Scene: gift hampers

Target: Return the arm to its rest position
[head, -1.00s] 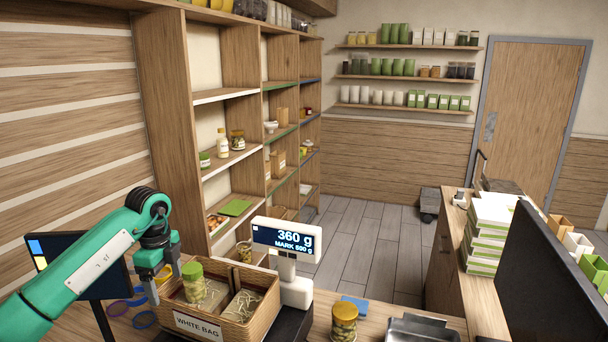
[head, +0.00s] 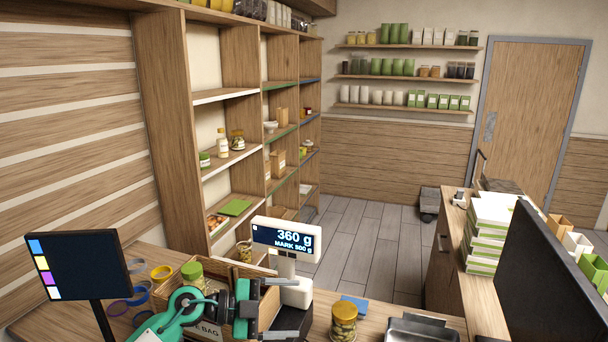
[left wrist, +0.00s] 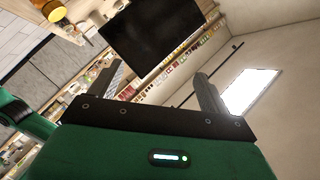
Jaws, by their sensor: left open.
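My left arm's green links come in at the bottom of the head view. My left gripper (head: 288,309) is open and empty, its two fingers pointing right, in front of the wicker basket (head: 262,270). A green-lidded jar (head: 192,270) stands in the basket, partly covered by the arm. In the left wrist view the open gripper (left wrist: 158,75) has nothing between its fingers. My right gripper is not in view.
A scale display (head: 286,239) reading 360 g stands behind the gripper. A gold-lidded jar (head: 344,322), a blue card (head: 355,305) and a metal tray (head: 424,330) are to the right. A dark tablet (head: 80,265) and coloured rings (head: 135,292) are at left.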

